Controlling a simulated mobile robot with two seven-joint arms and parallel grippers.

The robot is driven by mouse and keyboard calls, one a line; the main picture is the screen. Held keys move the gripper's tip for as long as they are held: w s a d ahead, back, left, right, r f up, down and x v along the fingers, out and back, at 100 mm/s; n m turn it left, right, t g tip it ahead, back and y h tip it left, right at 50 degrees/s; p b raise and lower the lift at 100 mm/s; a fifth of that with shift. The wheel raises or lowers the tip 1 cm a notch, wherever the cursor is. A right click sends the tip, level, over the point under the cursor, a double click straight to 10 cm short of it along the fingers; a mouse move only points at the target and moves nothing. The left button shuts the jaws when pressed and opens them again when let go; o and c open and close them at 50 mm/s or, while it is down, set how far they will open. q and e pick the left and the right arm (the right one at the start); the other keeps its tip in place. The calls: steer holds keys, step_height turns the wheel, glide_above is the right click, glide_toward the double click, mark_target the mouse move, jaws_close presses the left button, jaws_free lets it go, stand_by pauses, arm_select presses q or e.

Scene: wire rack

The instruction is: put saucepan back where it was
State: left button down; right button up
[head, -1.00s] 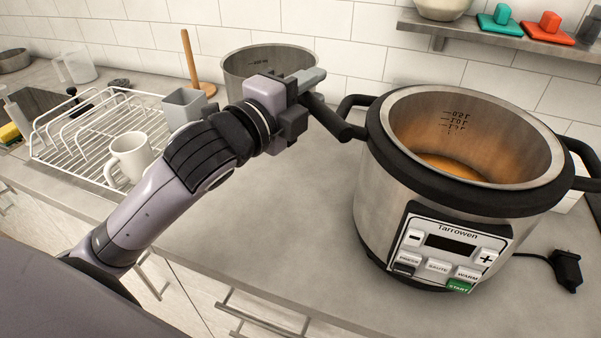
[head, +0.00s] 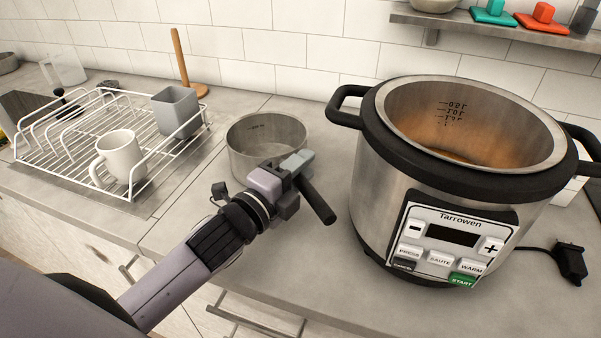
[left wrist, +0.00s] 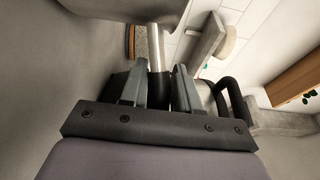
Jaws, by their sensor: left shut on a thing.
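The steel saucepan (head: 262,140) has a round open top, grey marks inside and a black handle (head: 318,203). It is upright over the counter between the dish rack and the cooker; I cannot tell whether its base touches the counter. My left gripper (head: 292,172) is shut on the handle and hides part of the pan's near side. In the left wrist view, the two fingers (left wrist: 157,90) close around the handle, with its metal stem (left wrist: 159,45) beyond them. My right gripper is not in view.
A white wire rack (head: 62,162) on the left holds a white mug (head: 120,155) and a grey cup (head: 176,112). A wooden post (head: 181,62) stands behind. A large Tarrowen cooker (head: 385,205) with its lid off stands close on the right. Counter in front of the cooker is narrow.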

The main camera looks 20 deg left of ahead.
arm_select(q)
steer(key=shift+f, duration=0.2)
steer(key=c, duration=0.8)
jaws_free()
steer(key=shift+f, duration=0.2)
steer(key=shift+r, duration=0.25)
steer(key=shift+s+f, duration=0.15)
steer(key=shift+s, duration=0.2)
steer(key=b+v, duration=0.1)
steer(key=v, duration=0.8)
steer(key=shift+s+a+b, duration=0.1)
steer(key=shift+s+b, duration=0.15)
steer(key=shift+b, duration=0.05)
steer(key=shift+v, duration=0.9)
